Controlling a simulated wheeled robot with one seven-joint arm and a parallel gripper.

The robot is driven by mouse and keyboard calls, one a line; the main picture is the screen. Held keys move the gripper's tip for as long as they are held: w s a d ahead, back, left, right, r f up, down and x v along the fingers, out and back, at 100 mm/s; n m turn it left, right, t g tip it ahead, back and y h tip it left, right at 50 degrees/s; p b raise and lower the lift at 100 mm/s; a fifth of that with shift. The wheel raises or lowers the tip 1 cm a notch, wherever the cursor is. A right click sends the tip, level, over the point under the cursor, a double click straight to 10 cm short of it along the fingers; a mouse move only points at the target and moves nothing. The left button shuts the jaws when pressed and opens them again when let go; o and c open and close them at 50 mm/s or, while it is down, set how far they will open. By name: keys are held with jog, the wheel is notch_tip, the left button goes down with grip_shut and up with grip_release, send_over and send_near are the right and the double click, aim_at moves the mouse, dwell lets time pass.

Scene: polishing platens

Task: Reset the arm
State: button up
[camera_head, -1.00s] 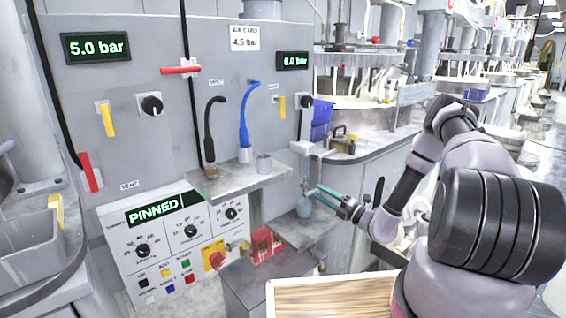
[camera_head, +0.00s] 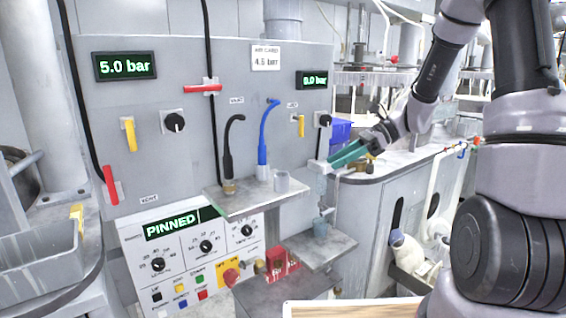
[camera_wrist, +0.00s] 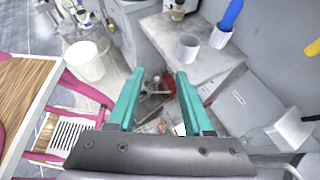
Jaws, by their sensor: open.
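My gripper (camera_head: 348,157) is open, with teal fingers, and is raised in front of the grey panel's right side in the head view. In the wrist view my gripper (camera_wrist: 156,92) shows two spread teal fingers with nothing held between them. My arm comes in from the right and folds upward.
A red block (camera_head: 279,262) sits lower down. A wooden-topped table (camera_head: 350,311) is at the front. A white bin (camera_wrist: 86,62) shows in the wrist view.

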jog(key=s+d+r+n+t+h, duration=0.4)
jog(key=s+r+n+h, duration=0.1)
jog(key=s+r, duration=0.3)
jog(key=s+d+r+n+t+h, duration=0.4)
jog(key=s+d+r+n+h, duration=0.1)
jog(key=s+r+n, duration=0.3)
jog(key=shift+s+d+r+n, duration=0.25)
jog(key=shift+d+r+n, duration=0.05)
jog(key=shift+r, duration=0.1)
dwell(0.3)
